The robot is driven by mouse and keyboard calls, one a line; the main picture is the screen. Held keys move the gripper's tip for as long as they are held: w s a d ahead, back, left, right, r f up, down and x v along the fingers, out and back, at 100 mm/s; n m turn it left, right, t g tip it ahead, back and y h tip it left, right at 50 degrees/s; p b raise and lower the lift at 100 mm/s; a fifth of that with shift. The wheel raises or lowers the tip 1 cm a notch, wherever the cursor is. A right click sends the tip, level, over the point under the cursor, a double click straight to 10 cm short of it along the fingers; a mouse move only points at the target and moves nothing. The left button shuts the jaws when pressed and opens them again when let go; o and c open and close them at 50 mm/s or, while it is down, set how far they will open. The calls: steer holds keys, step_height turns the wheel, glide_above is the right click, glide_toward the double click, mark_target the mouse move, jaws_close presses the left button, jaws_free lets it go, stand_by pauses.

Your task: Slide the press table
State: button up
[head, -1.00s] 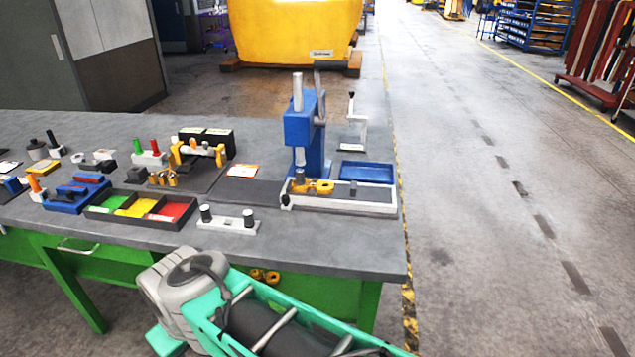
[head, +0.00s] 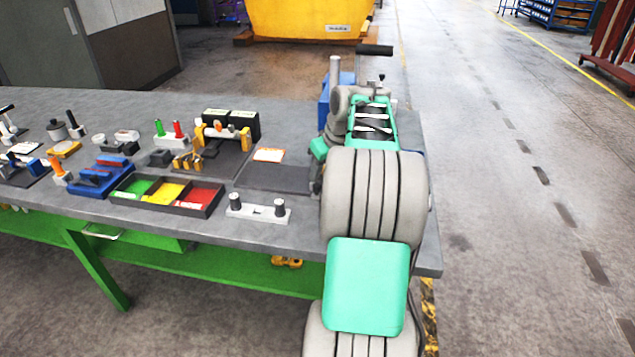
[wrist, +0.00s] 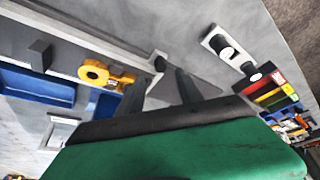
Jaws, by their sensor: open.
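The blue press (head: 323,108) stands at the right end of the bench, mostly hidden behind my arm in the head view; its black lever handle (head: 374,49) shows above. In the wrist view the pale press table (wrist: 95,42) runs diagonally, with a yellow part (wrist: 97,73) and an upright dark block (wrist: 40,55) on it. A small dark knob (wrist: 160,63) sits at the table's end. My gripper (wrist: 160,87) is open, its two dark fingers apart and close to the knob. I cannot tell whether they touch it. My arm hides the fingertips in the head view.
A grey fixture with two black knobs (head: 258,208) lies near the bench's front edge. A red, yellow and green bin tray (head: 167,195) is left of it. A dark mat (head: 272,177) is left of the press. A blue tray (wrist: 35,86) shows in the wrist view.

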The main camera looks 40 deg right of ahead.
mark_target(317, 185)
steer(key=x, duration=0.6)
steer(key=shift+a+f, duration=0.1)
steer(key=shift+f, duration=0.1)
steer(key=shift+c, duration=0.3)
jaws_close()
stand_by(0.8)
